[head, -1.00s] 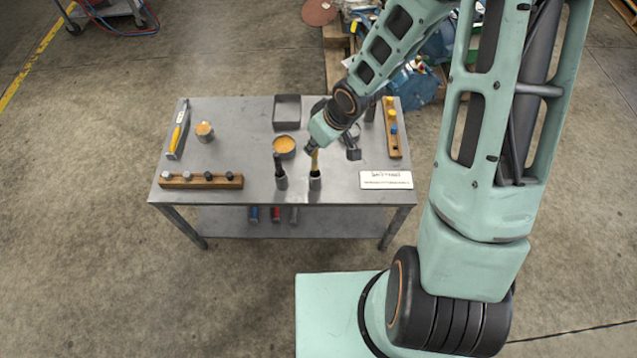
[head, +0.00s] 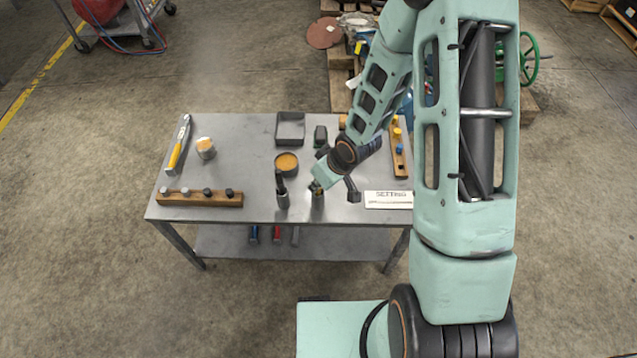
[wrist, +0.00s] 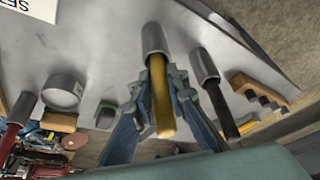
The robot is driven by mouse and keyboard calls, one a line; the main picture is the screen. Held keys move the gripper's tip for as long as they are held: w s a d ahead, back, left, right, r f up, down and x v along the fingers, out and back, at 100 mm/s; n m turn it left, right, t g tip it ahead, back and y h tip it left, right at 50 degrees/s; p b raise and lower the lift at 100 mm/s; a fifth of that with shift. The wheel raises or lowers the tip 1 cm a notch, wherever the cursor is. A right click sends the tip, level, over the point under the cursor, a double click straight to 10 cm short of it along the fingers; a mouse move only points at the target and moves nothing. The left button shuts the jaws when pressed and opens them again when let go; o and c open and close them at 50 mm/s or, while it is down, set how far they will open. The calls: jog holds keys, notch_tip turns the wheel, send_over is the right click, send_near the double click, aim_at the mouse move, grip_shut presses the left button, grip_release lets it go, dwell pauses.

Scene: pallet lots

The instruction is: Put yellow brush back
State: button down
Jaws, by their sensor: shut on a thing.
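The yellow brush (wrist: 158,95) shows in the wrist view as a yellow handle between my gripper's fingers. Its far end goes into the mouth of a grey metal cup (wrist: 153,40); how deep it sits is hidden. In the head view this cup (head: 318,201) stands near the table's front edge, right below my gripper (head: 317,187), which hides most of the brush. My gripper (wrist: 160,88) is shut on the handle. A second grey cup (wrist: 203,66) with a dark-handled brush (wrist: 222,108) stands close beside it, to the left in the head view.
The grey table (head: 240,160) holds a peg rack (head: 200,198), a tin of orange content (head: 287,162), a square tray (head: 290,129) and a second rack (head: 398,158). A printed card (head: 388,200) lies right of the cups. The table's left middle has free room.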

jog(key=shift+f, duration=0.25)
jog(key=c, duration=1.9)
grip_release()
jog(key=shift+r, duration=0.1)
jog(key=shift+r, duration=0.1)
jog(key=shift+r, duration=0.2)
jog(key=p+v, duration=0.5)
jog(key=v, duration=0.6)
jog(key=shift+s+d+r, duration=0.1)
jog(key=shift+r, duration=0.25)
